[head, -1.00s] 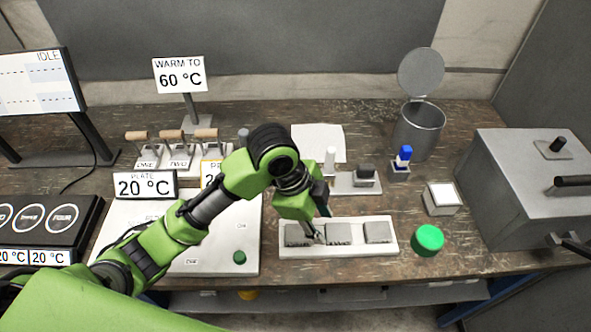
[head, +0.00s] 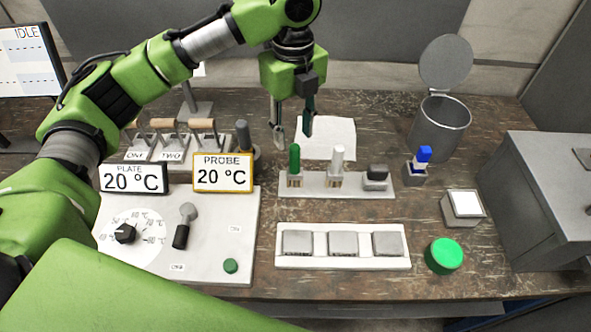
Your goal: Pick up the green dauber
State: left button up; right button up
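The green dauber (head: 294,159) stands upright in the left slot of a small light rack (head: 318,186). A white dauber (head: 337,159) stands beside it, and a dark block with a grey base (head: 376,176) sits at the rack's right end. My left gripper (head: 293,133) points down with its two fingers apart and nothing between them. In the picture its fingertips are just above the top of the green dauber; I cannot tell whether they touch it. My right gripper is not in view.
A white tray with several grey squares (head: 342,260) lies in front of the rack. A green round button (head: 444,256), a blue-topped holder (head: 423,156) and an open metal bin (head: 441,126) stand to the right. A control plate (head: 214,262) and signs are at left.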

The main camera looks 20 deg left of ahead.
aim_at(294, 147)
pick_arm(q)
notch_tip(294, 147, down, 5)
jog(key=shift+f, duration=0.1)
notch_tip(294, 147, down, 5)
jog(key=shift+d+r+p, duration=0.1)
jog(key=shift+r+p, duration=0.05)
jog(key=shift+p, duration=1.05)
jog(key=shift+w+f, duration=0.1)
jog(key=shift+f, duration=0.25)
grip_shut()
